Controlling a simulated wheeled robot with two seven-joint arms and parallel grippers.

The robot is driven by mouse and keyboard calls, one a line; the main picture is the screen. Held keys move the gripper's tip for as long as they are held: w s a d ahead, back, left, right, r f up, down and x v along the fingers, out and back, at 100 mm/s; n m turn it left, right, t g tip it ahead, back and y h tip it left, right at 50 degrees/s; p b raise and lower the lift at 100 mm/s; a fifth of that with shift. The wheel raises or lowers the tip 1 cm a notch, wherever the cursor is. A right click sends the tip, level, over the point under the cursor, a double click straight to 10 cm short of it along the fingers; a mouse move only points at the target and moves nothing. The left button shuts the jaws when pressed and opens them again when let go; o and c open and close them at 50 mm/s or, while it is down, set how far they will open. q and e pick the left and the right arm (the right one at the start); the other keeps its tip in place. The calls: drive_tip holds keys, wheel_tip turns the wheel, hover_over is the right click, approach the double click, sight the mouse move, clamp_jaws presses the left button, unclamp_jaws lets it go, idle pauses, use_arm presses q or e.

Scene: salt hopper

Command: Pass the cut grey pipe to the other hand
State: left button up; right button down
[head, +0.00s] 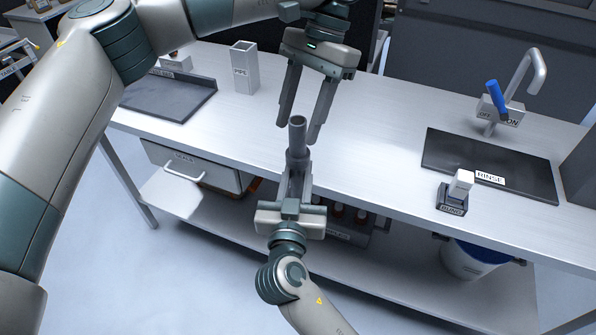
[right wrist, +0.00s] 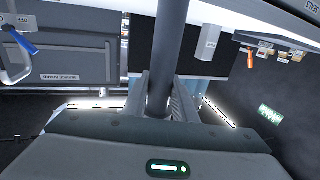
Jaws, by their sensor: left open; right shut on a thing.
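The cut grey pipe (head: 298,136) stands upright in my right gripper (head: 294,182), which is shut on its lower part near the table's front edge. The pipe also shows in the right wrist view (right wrist: 168,55), rising between the right gripper's fingers (right wrist: 160,98). My left gripper (head: 308,130) comes from above with its fingers pointing down and spread apart. The pipe's open top end lies between or just in front of the left fingertips in the head view. I cannot tell whether the left fingers touch it.
A square holder marked PIPE (head: 244,72) stands at the back left of the steel table (head: 380,130). A dark tray (head: 170,98) lies left of it. At right are a RINSE basin (head: 490,165), a tap with blue lever (head: 497,100) and a BUNG block (head: 453,198).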

use_arm(q)
drive_tip(key=v, duration=0.7)
